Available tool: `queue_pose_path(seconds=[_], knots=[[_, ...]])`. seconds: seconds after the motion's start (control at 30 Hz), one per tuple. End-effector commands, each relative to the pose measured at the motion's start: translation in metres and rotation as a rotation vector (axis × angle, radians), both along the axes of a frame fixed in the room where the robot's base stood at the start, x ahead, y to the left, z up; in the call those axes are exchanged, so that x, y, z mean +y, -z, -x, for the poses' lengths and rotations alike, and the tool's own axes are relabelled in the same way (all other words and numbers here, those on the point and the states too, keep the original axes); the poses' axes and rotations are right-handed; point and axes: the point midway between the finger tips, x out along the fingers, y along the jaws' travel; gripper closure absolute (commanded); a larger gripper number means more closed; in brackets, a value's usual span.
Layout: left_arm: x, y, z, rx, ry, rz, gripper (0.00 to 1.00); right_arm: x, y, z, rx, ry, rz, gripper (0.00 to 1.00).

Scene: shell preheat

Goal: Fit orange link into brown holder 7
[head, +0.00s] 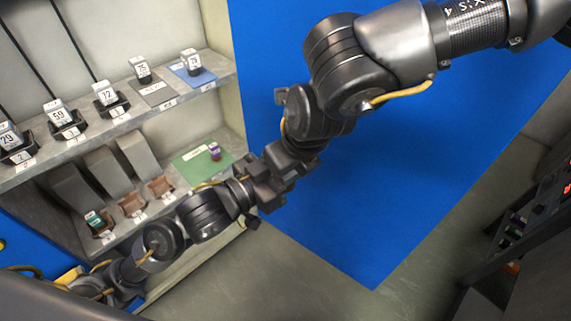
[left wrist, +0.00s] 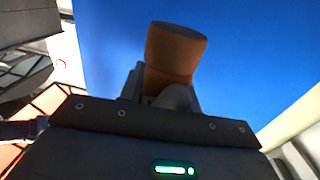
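The orange link (left wrist: 178,50) is a plain orange-brown cylinder in the left wrist view. My left gripper (left wrist: 166,92) is shut on it, and its upper part sticks out beyond the fingers. In the head view the link is hidden, and my two arms overlap near the shelf's right end, so the grippers are hard to separate. Three brown holders stand on the lower shelf: a left one (head: 106,234) with a dark green piece in it, a middle one (head: 132,206) and a right one (head: 160,187), both seemingly empty. Their number labels are too small to read.
The upper shelf (head: 113,128) carries several black holders with numbered blocks, a grey pad and a blue pad (head: 203,80). A green mat (head: 190,171) with a purple piece (head: 214,151) lies right of the brown holders. A dark rack (head: 520,225) stands far right.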

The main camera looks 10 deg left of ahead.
Motion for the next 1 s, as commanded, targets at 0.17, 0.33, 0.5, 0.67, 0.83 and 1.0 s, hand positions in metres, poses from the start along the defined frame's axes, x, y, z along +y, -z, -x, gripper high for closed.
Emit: queue_pose_path(seconds=[0.17,0.33,0.5,0.67,0.83,1.0], knots=[[0.000,0.000,0.000,0.000,0.000,0.000,0.44,0.000,-0.001,-0.001,-0.001,0.001,0.000,0.95],[0.000,0.000,0.000,0.000,0.000,0.000,0.42,0.000,-0.001,-0.001,-0.001,0.001,0.000,0.95],[0.000,0.006,0.000,0.017,-0.002,-0.002,0.42,0.000,-0.001,-0.001,-0.001,0.001,0.000,0.95],[0.003,0.047,0.002,0.135,-0.020,-0.012,0.42,0.000,0.000,0.000,-0.001,0.001,0.000,0.95],[0.019,0.126,-0.025,0.284,-0.099,-0.055,0.42,0.000,-0.001,0.000,-0.001,0.000,0.000,0.95],[0.046,0.219,-0.050,0.404,-0.193,-0.123,0.42,0.000,0.000,0.000,-0.001,0.001,0.000,0.95]])
